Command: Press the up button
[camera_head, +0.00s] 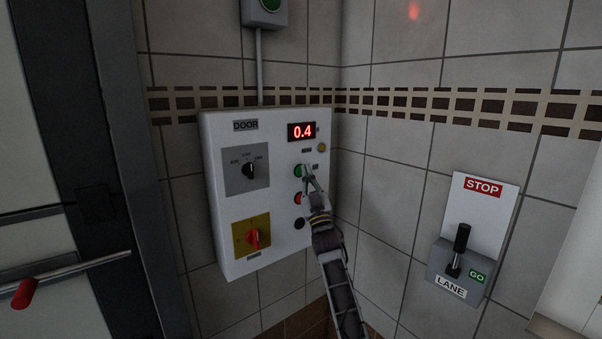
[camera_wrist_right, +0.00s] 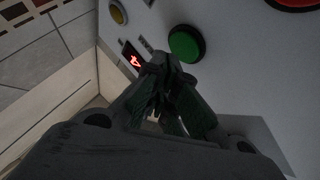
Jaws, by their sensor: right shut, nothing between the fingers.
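A white control box (camera_head: 218,185) labelled DOOR hangs on the tiled wall. Its display (camera_head: 301,131) reads 0.4. A green button (camera_head: 299,171) sits below the display, with a red button (camera_head: 298,199) and a black button (camera_head: 299,223) under it. My right gripper (camera_head: 308,174) is shut and empty, its tips close beside the green button in the head view. In the right wrist view the green button (camera_wrist_right: 186,43) shows large and round, just beyond the shut fingertips (camera_wrist_right: 163,62). I cannot tell whether they touch it. My left gripper is not in view.
The box also carries a grey selector dial (camera_head: 248,170) and a red rotary switch (camera_head: 253,238) on a yellow plate. A yellow button (camera_head: 322,148) is near the display. A STOP/GO lever unit (camera_head: 462,262) is on the right wall. A door with a bar handle (camera_head: 80,268) is at left.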

